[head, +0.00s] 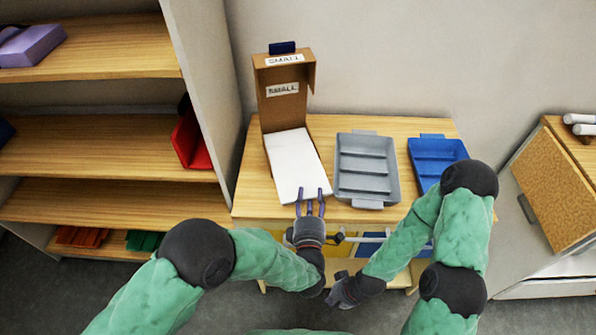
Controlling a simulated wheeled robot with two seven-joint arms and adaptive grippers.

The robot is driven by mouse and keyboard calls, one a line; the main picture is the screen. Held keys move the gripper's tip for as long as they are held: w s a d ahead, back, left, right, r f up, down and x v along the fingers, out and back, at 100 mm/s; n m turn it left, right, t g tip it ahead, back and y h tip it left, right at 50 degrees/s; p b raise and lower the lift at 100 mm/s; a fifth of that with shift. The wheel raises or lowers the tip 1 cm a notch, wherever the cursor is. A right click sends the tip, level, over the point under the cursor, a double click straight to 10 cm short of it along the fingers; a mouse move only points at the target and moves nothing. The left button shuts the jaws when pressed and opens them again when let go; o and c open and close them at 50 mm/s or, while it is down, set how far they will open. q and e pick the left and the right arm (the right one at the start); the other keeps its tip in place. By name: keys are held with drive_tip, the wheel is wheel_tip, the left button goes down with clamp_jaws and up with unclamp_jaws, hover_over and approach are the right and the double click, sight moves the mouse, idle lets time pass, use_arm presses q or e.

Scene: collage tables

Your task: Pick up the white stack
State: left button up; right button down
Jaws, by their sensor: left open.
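The white stack (295,160) is a flat block of white sheets on the wooden table, sticking out of an upright brown cardboard box (287,100) labelled "SMALL". My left gripper (311,193) is open at the stack's near right corner, its fingers pointing away from me. One finger overlaps the stack's near edge in the picture; I cannot tell whether it touches. My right gripper (335,292) is lower, in front of the table near its front edge, and I cannot see whether its jaws are open.
A grey compartment tray (366,168) sits right of the stack, with a blue tray (437,156) beyond it. A wooden shelf unit (100,137) stands left of the table. A corkboard-like panel (553,189) is at the right. The table (247,190) has a narrow bare strip at its left.

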sight(309, 182)
use_arm(q)
drive_tip(key=w+b, duration=0.1)
drive_tip(key=w, duration=0.4)
drive_tip(key=shift+w+a+b, duration=0.15)
drive_tip(key=shift+b, duration=0.2)
drive_tip(key=shift+w, duration=0.25)
drive_tip(key=shift+c, duration=0.2)
clamp_jaws()
